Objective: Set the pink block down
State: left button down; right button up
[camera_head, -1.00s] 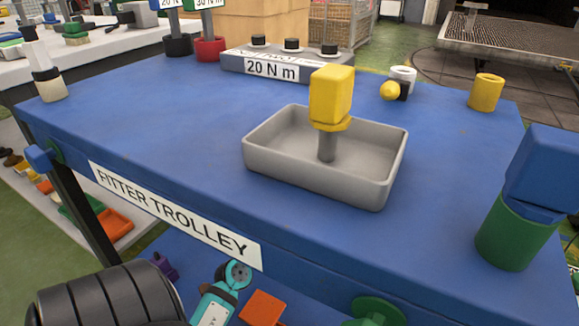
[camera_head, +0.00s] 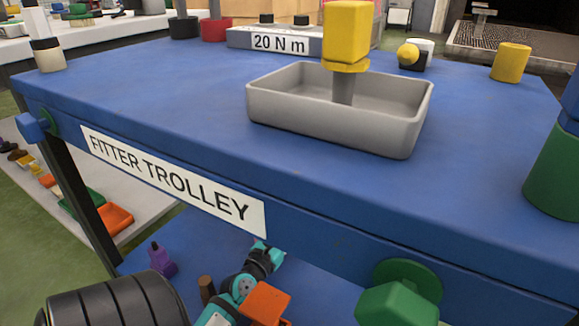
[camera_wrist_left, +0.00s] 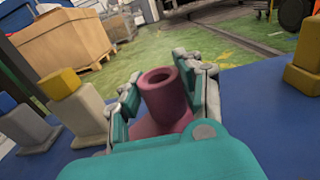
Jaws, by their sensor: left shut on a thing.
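In the left wrist view, the pink block (camera_wrist_left: 166,92) is a dark pink piece with a round hollow top and a wider lower part. My left gripper (camera_wrist_left: 168,98) has a grey finger on either side of it and is shut on it. The teal palm hides the lower end, so I cannot see what is under the block. The pink block does not show in the head view. A teal and black jointed part (camera_head: 243,287) shows low in the head view; I cannot tell if it is my gripper. My right gripper is not in view.
The blue trolley top (camera_head: 180,100) carries a grey tray (camera_head: 330,125) with a yellow-topped post (camera_head: 347,35). A yellow cylinder (camera_head: 511,62) and a green cylinder (camera_head: 555,170) stand to the right. The top's left part is clear. Purple (camera_head: 161,260) and orange (camera_head: 265,302) pieces show below the trolley's front edge.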

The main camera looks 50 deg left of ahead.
pick_arm(q)
jog(key=shift+f, duration=0.15)
jog(key=c, duration=0.9)
grip_release()
jog(key=shift+o, duration=0.2)
